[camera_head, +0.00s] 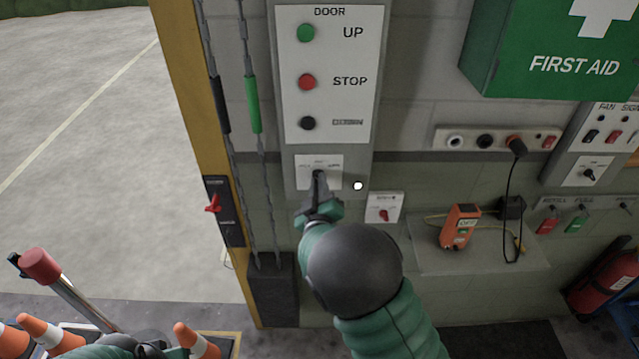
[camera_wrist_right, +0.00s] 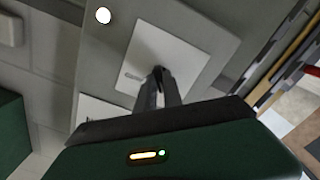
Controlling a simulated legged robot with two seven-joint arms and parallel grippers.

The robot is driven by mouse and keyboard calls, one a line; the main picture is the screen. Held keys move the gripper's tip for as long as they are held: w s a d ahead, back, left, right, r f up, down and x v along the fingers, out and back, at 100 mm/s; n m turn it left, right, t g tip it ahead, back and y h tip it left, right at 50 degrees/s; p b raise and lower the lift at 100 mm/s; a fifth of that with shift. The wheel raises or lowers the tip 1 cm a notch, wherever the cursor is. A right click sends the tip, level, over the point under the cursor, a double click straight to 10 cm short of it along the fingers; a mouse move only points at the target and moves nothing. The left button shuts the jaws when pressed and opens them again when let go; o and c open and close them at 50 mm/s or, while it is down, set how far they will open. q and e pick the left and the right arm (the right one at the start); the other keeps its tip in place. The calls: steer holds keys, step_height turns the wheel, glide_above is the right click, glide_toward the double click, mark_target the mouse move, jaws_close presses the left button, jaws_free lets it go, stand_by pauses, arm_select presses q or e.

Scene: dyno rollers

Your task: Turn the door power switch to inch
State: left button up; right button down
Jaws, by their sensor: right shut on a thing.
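The door power switch sits on a small white plate (camera_head: 330,162) below the door button panel (camera_head: 331,72). In the head view my right gripper (camera_head: 318,178) is at the plate's lower middle, its fingers together over the switch knob. In the right wrist view the white plate (camera_wrist_right: 172,60) shows with the dark knob (camera_wrist_right: 160,73) between the two fingertips. My right gripper is shut on the knob. The plate's lettering is too small and partly covered, so the switch setting cannot be read. My left arm shows only in part at the bottom left, and its fingertips cannot be made out.
A white round light (camera_head: 358,186) is just right of the switch. A small plate with a red switch (camera_head: 384,208) is lower right. Chains (camera_head: 254,160) hang to the left, near a red lever (camera_head: 212,203). A shelf (camera_head: 420,262) holds an orange device (camera_head: 460,228).

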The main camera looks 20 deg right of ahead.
steer(key=shift+w+a+r+n, duration=0.15)
steer(key=shift+r+n, duration=0.2)
steer(key=shift+n, duration=0.75)
steer(key=c, duration=1.6)
jaws_free()
steer(key=shift+f, duration=0.1)
steer(key=shift+o, duration=0.6)
steer(key=shift+a+f, duration=0.1)
steer(key=shift+a, duration=0.15)
